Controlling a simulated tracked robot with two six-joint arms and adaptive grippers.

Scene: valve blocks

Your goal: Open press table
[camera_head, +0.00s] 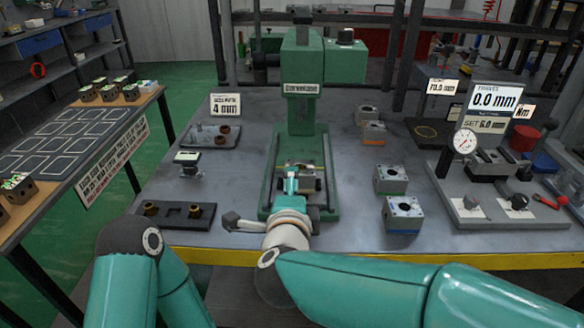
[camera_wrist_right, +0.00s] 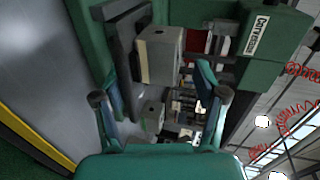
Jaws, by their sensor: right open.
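The green press (camera_head: 302,90) stands at the middle of the bench, its label facing me. Its green base (camera_head: 326,160) runs toward the front edge. A metal fixture with block-shaped parts (camera_head: 306,170) sits on the base; my right gripper partly hides it. My right gripper (camera_head: 291,184) reaches over the front of the base. In the right wrist view it (camera_wrist_right: 160,95) is open, fingers apart, facing a pale block (camera_wrist_right: 160,55) and a second block (camera_wrist_right: 152,115). I cannot tell if either finger touches anything. My left arm shows at lower left, but its gripper does not.
Grey valve blocks (camera_head: 390,179) stand right of the press. A gauge stand (camera_head: 465,145) is farther right. A dark tray with brass fittings (camera_head: 176,212) and a small fixture (camera_head: 187,160) lie left. A side table (camera_head: 75,135) with blocks is far left. Bare bench lies between these.

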